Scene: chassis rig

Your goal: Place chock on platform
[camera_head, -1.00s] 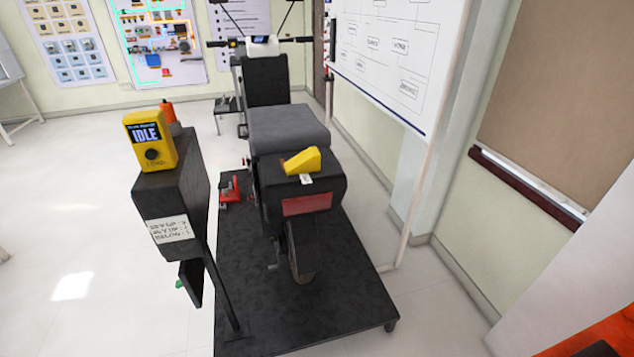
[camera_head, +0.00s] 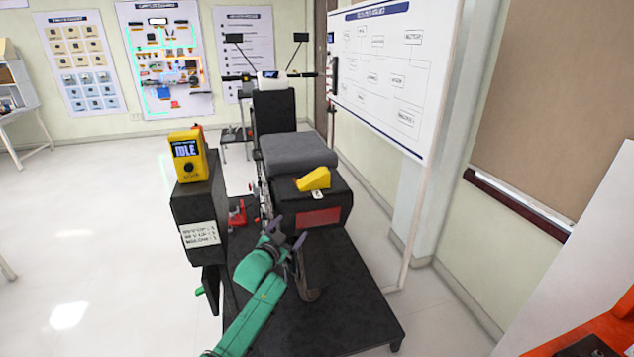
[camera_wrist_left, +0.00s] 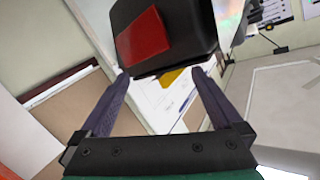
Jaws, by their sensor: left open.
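The yellow wedge-shaped chock (camera_head: 314,179) lies on top of the black rear box (camera_head: 335,200) of the scooter, behind the grey seat. In the left wrist view part of the chock (camera_wrist_left: 173,76) shows beneath the dark box. The black platform (camera_head: 350,312) lies under the scooter. My left gripper (camera_head: 287,232), on a green arm, is open and empty. It is below and to the left of the box's red panel, apart from the chock. In the left wrist view its two purple-grey fingers (camera_wrist_left: 160,75) are spread wide. My right gripper is out of view.
A black stand with a yellow display unit (camera_head: 188,156) reading IDLE stands left of the scooter. A red object (camera_head: 237,213) sits on the platform between them. A whiteboard (camera_head: 392,75) stands at right. Open floor lies at left.

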